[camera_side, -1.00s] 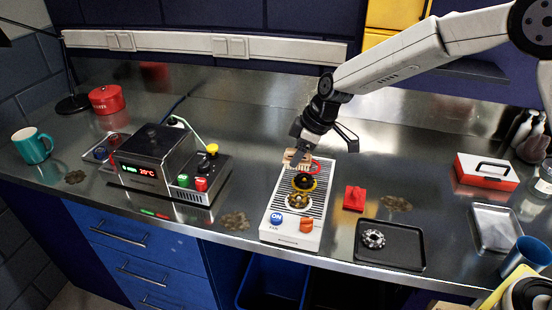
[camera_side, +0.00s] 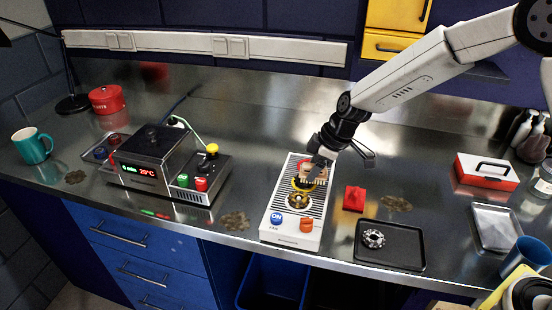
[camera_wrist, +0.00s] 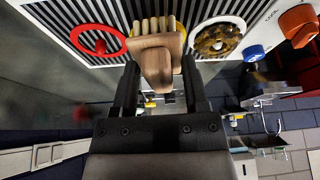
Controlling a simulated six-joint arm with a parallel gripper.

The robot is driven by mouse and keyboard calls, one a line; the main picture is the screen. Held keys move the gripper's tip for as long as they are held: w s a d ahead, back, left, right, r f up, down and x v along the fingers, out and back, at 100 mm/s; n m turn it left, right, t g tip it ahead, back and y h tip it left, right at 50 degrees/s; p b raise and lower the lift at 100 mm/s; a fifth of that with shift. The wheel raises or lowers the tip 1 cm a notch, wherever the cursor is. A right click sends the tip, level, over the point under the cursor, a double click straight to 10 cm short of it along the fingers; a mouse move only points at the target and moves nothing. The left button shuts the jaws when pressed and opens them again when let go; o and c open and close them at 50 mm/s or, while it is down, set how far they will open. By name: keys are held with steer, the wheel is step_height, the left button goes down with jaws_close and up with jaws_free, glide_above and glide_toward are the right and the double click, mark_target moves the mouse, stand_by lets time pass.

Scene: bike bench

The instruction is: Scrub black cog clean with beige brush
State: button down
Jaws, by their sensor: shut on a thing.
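My gripper (camera_side: 320,162) is shut on the beige brush (camera_side: 314,174), which has a wooden body and thick pale bristles. In the wrist view the brush (camera_wrist: 158,50) sits between the two fingers, bristles over the yellow ring (camera_wrist: 133,32). The black cog (camera_side: 302,187) lies at the yellow ring on the white slatted unit (camera_side: 268,218). The brush hides most of it, and in the wrist view it is covered. I cannot tell whether bristles touch it. A brown-gold cog (camera_side: 298,201) sits in the white ring nearer the front.
The slatted unit has a blue button (camera_side: 276,218) and an orange knob (camera_side: 306,225). A red block (camera_side: 354,198) and a black tray (camera_side: 390,257) with a silver cog (camera_side: 373,239) are to the right. A heater-like box (camera_side: 150,158) stands left. Dark stains mark the bench.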

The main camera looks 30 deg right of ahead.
mark_target(297, 177)
steer(key=shift+w+a, duration=1.35)
steer(key=shift+a, duration=0.05)
steer(key=shift+s+d, duration=1.3)
steer(key=shift+d, duration=0.05)
steer(key=shift+r, duration=4.05)
steer(key=shift+d, duration=0.1)
steer(key=s+d+f+m+h, duration=0.1)
steer(key=s+d+f+m, duration=0.1)
steer(key=d+m, duration=0.3)
steer(key=s+d+f+m+t+h, duration=0.1)
steer(key=s+d+f+m+h, duration=0.1)
steer(key=d+m, duration=0.3)
steer(key=shift+s+f+t+h, duration=0.3)
steer(key=shift+s, duration=0.45)
